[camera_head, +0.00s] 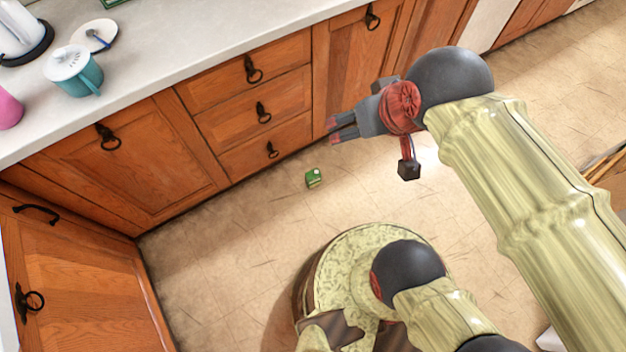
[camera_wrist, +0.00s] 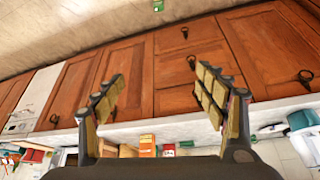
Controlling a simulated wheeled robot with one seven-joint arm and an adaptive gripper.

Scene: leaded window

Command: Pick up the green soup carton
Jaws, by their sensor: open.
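A small green carton (camera_head: 314,178) with a pale top sits on the floor in front of the wooden drawers in the head view. It also shows as a small green block at the top edge of the wrist view (camera_wrist: 158,5). My gripper (camera_head: 333,130) is in the air in front of the cabinets, apart from the carton and above it in the head picture. In the wrist view its two fingers (camera_wrist: 154,70) are spread with nothing between them.
Wooden cabinets and drawers (camera_head: 258,100) line the wall under a pale counter (camera_head: 215,38). The counter holds a teal mug (camera_head: 75,72), a small plate (camera_head: 94,35) and a pink item (camera_head: 8,108). The floor around the carton is clear.

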